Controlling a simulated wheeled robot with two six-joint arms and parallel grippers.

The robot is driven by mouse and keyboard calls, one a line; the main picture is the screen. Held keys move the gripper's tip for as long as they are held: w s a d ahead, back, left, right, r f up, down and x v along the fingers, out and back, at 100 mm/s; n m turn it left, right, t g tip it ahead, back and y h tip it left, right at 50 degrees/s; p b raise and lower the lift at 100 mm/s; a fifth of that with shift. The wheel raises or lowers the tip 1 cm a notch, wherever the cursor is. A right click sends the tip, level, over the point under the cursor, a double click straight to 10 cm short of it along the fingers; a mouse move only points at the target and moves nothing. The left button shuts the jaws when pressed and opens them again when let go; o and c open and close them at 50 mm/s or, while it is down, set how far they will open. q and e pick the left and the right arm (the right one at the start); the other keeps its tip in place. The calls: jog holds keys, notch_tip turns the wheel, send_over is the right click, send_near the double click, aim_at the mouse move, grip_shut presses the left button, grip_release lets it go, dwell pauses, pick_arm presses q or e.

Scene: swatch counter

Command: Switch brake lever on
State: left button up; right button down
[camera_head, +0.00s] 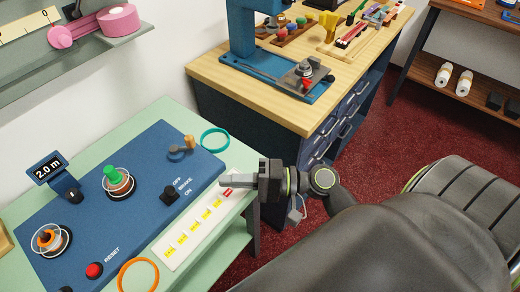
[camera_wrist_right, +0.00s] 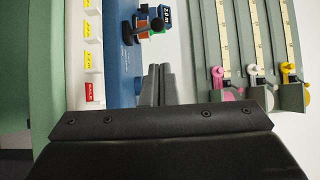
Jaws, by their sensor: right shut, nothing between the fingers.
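The blue control panel (camera_head: 140,225) lies on the pale green counter. Its small black brake lever (camera_head: 169,192) sits beside the OFF, BRAKE and ON lettering; I cannot tell clearly which way it is set. My right gripper (camera_head: 223,182) reaches in from the right with its fingers pointing left. It is shut and empty, to the right of the lever, apart from it, above the end of the white label strip. In the right wrist view the shut fingers (camera_wrist_right: 158,82) are in front of the blue panel (camera_wrist_right: 118,65). My left gripper is out of view.
The panel also carries a red RESET button (camera_head: 94,270), a green-topped spool (camera_head: 116,181), an orange spool (camera_head: 50,240), a display (camera_head: 48,168) and a wooden-knobbed crank (camera_head: 188,142). The white strip (camera_head: 190,236) holds yellow tags. Teal (camera_head: 215,140) and orange (camera_head: 138,274) rings lie nearby.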

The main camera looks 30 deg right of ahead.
jog(key=shift+b+v, duration=0.75)
jog(key=shift+v, duration=2.25)
jog(key=shift+a, duration=0.1)
